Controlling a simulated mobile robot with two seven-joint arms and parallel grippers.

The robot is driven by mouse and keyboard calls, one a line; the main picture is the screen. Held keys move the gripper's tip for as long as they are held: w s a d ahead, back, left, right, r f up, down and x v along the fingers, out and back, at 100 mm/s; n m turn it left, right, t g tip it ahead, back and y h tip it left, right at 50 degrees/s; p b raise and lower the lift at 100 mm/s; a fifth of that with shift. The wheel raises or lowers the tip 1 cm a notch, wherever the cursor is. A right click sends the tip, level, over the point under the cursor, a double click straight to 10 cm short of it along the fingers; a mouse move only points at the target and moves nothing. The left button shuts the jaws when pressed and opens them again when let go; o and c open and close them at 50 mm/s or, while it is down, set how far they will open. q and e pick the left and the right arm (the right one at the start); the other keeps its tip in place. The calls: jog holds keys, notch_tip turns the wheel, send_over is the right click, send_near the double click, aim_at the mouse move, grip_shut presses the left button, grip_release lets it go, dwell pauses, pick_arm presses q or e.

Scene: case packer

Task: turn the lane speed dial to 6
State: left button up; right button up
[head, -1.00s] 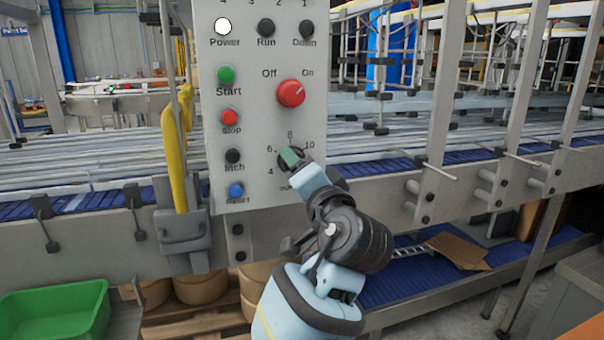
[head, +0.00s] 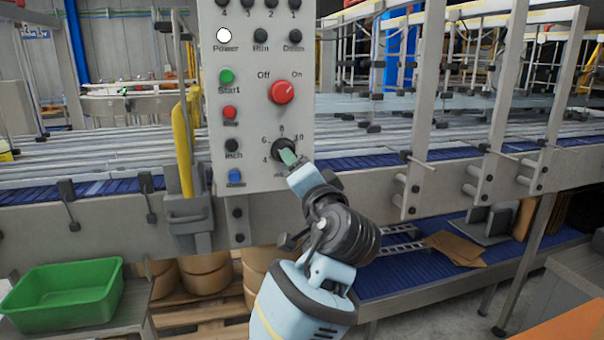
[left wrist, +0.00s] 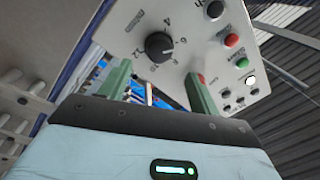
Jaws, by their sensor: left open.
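The lane speed dial (head: 279,145) is a black round knob low on the grey control panel (head: 254,120), with numbers around it. It also shows in the left wrist view (left wrist: 159,47), where I cannot read for sure which number it points at. My left gripper (head: 288,157) is just in front of and below the dial, its green fingertips partly covering it in the head view. In the left wrist view its fingers (left wrist: 158,82) are spread apart with nothing between them, and the dial stands beyond the tips. My right gripper is not in view.
A red Off/On knob (head: 282,91) is above the dial. A column of buttons, including the red Stop (head: 230,112) and blue Reset (head: 235,176), runs left of it. A yellow handle (head: 184,150) stands left of the panel. A green bin (head: 62,294) is at lower left.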

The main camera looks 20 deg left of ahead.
pick_arm(q)
jog(key=shift+s+d, duration=0.2)
jog(key=shift+s, duration=0.05)
jog(key=shift+a+f, duration=0.1)
dwell(0.3)
